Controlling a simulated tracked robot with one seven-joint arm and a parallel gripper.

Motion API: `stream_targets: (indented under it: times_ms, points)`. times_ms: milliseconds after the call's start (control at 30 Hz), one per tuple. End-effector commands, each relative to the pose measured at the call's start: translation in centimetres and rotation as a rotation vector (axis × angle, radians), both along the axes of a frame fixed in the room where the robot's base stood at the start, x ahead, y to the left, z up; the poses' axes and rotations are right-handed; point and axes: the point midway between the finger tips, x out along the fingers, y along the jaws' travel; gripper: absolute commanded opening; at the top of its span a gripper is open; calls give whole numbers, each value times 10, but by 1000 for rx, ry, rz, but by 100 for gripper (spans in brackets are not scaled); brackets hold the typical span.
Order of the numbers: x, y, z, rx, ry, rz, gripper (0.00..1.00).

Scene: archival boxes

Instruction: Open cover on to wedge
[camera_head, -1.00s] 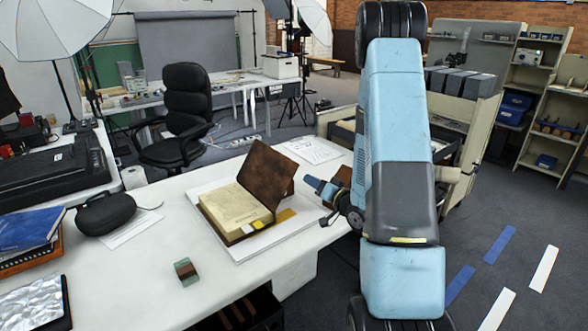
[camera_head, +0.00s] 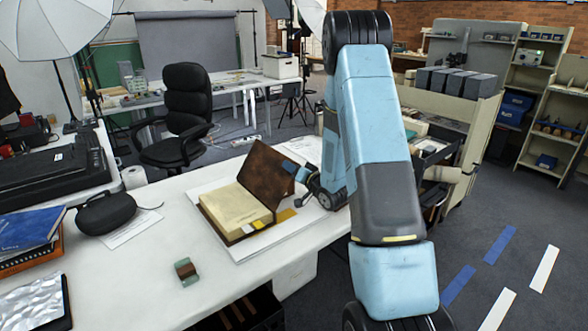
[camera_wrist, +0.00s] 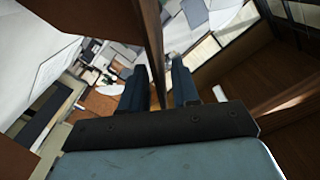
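A thick book (camera_head: 236,207) lies on a white board (camera_head: 268,240) on the table. Its brown cover (camera_head: 268,172) stands raised, leaning back to the right, with the pages bare. My gripper (camera_head: 290,168) is at the cover's upper right edge. In the wrist view, my gripper (camera_wrist: 163,84) has its two blue fingers on either side of the thin cover edge (camera_wrist: 152,40). Gaps show beside the edge, so the fingers look open. I cannot make out the wedge for certain; my arm hides the area right of the book.
A yellow-orange piece (camera_head: 286,214) lies on the board beside the book. A small green and brown block (camera_head: 187,271) sits at the table's front. A black case (camera_head: 105,212) and a blue book (camera_head: 28,232) are at left.

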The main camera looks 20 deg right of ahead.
Motion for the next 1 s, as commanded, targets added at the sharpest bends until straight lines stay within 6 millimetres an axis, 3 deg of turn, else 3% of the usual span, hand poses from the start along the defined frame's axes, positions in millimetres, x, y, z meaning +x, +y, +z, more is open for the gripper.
stream_targets:
  times_ms: [133,467,1000]
  points:
    - [0,0,0,0,0,0,30]
    - [0,0,0,0,0,0,0]
    - [0,-1,0,0,1,-1,0]
